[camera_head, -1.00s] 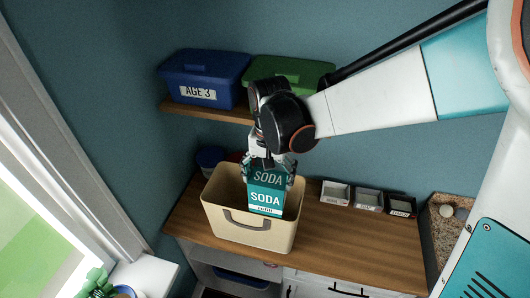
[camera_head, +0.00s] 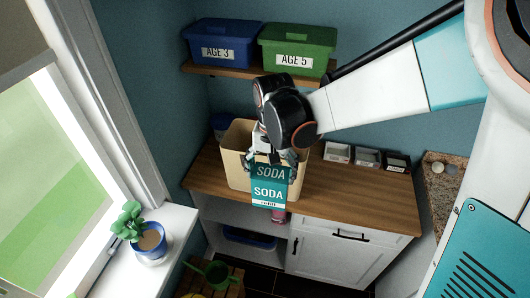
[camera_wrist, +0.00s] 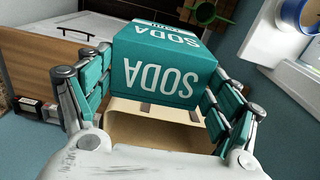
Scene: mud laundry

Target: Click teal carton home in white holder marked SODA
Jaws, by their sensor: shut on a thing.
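The teal carton (camera_head: 269,191) has white SODA lettering on two faces and a white band at its lower edge. My gripper (camera_head: 272,162) is shut on it and holds it up in front of the cream bin on the counter. In the wrist view the carton (camera_wrist: 165,70) sits between the two teal-padded fingers of my gripper (camera_wrist: 160,95). Three small holders stand at the back right of the counter: a white one (camera_head: 337,154), a grey one (camera_head: 367,159) and a dark one (camera_head: 397,163). Their labels are too small to read.
The cream bin (camera_head: 237,165) stands on the wooden counter (camera_head: 345,195). A blue AGE 3 box (camera_head: 218,40) and a green AGE 5 box (camera_head: 297,48) sit on the shelf above. A potted plant (camera_head: 148,240) stands on the left sill.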

